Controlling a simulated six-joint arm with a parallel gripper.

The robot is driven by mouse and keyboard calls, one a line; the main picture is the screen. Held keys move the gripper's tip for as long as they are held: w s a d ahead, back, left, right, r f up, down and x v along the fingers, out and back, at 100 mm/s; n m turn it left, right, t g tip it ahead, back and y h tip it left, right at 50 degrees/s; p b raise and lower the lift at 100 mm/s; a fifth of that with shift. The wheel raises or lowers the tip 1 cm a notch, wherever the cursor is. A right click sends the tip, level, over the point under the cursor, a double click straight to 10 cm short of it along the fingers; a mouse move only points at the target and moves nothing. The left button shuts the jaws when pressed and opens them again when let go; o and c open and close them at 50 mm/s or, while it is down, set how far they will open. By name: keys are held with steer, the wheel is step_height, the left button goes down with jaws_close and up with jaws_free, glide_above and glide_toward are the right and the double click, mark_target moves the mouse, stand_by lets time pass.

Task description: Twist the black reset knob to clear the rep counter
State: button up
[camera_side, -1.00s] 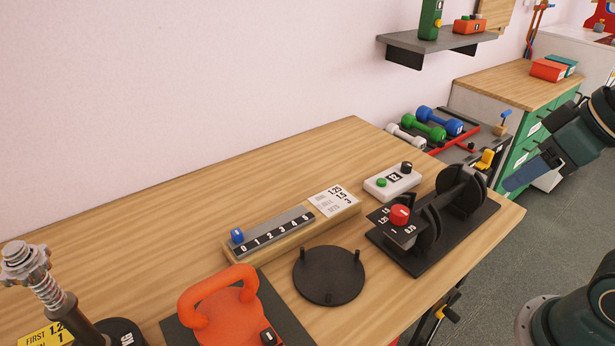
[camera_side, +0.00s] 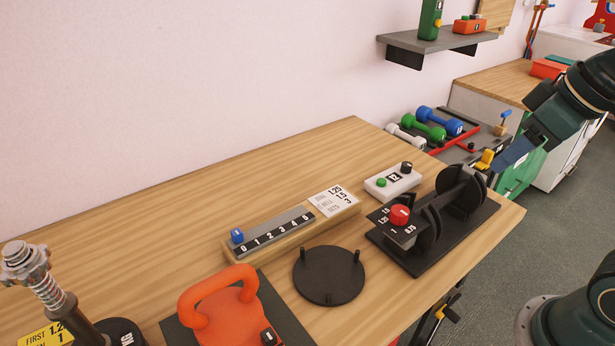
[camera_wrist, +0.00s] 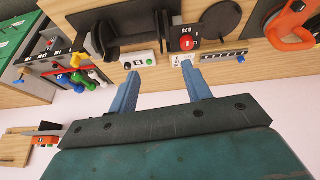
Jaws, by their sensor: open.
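The rep counter (camera_side: 380,190) is a small white box on the wooden bench, with a dark number display, a green button and a black knob (camera_side: 406,167) at its right end. In the wrist view the counter (camera_wrist: 139,56) is upside down, its black knob (camera_wrist: 127,66) left of the green button. My gripper (camera_side: 507,160) is open and empty, up and to the right of the counter, past the bench end. In the wrist view its blue fingers (camera_wrist: 161,70) are apart, and the counter shows just beyond the left fingertip. Nothing touches the knob.
A black weight stand (camera_side: 420,262) with a red dial (camera_side: 400,215) is near the counter. A numbered slider rail (camera_side: 345,213), a round black plate (camera_side: 328,280) and an orange kettlebell (camera_side: 232,315) lie farther left. Dumbbells (camera_side: 430,131) sit on a rack behind the bench end.

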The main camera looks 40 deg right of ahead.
steer(key=w+d+r+n+g, duration=0.1)
steer(key=w+d+r+n, duration=0.15)
steer(key=w, duration=0.65)
steer(key=n+g, duration=0.4)
steer(key=n, duration=0.2)
glide_above(407, 164)
step_height(407, 164, down, 13)
steer(key=shift+d+f, duration=0.1)
steer(key=shift+f, duration=0.15)
step_height(407, 164, down, 14)
steer(key=shift+r, duration=0.25)
steer(key=c, duration=1)
